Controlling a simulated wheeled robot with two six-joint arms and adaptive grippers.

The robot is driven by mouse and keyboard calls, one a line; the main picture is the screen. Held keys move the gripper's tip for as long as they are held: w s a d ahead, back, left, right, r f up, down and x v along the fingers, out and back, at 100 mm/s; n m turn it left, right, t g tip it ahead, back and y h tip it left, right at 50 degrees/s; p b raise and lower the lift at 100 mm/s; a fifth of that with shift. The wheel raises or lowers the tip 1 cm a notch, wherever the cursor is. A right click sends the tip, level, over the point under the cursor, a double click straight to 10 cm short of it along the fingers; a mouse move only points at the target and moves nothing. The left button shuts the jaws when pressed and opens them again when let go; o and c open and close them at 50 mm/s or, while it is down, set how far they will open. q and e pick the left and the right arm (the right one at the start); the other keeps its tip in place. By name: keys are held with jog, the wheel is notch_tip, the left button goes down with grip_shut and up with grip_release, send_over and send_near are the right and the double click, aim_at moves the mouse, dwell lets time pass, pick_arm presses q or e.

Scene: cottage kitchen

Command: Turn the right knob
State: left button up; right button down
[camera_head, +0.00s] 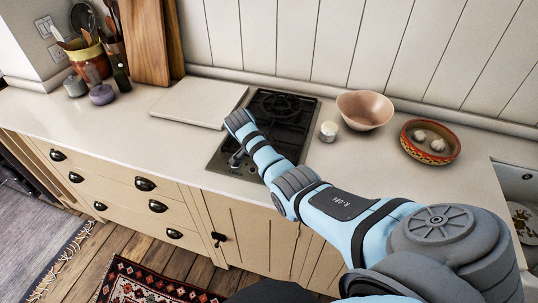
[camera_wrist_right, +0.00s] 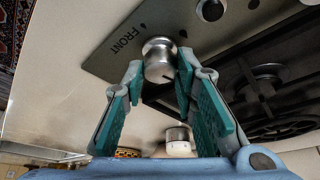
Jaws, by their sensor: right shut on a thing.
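The hob (camera_head: 281,112) is set in the counter, with burners under dark grates. In the right wrist view a round metal knob (camera_wrist_right: 159,50), beside the word FRONT on the steel panel (camera_wrist_right: 118,42), sits between the fingertips of my right gripper (camera_wrist_right: 160,68), which is shut on it. A second knob (camera_wrist_right: 211,9) shows farther along the panel at the top. The held knob is the one nearer the white jar, so it is the right one. My left gripper is out of view.
A white jar (camera_head: 329,131), a pinkish bowl (camera_head: 365,109) and a patterned red bowl (camera_head: 443,154) with garlic stand right of the hob. A pale board (camera_head: 198,103) lies left of it.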

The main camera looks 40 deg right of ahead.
jog(key=shift+d+m+g+b, duration=0.1)
jog(key=shift+m+g+b, duration=0.3)
jog(key=shift+m+b, duration=0.55)
jog(key=shift+m, duration=0.25)
jog(key=c, duration=1.3)
grip_release()
jog(key=shift+s, duration=0.1)
jog(key=v, duration=0.7)
jog(key=shift+r, duration=0.3)
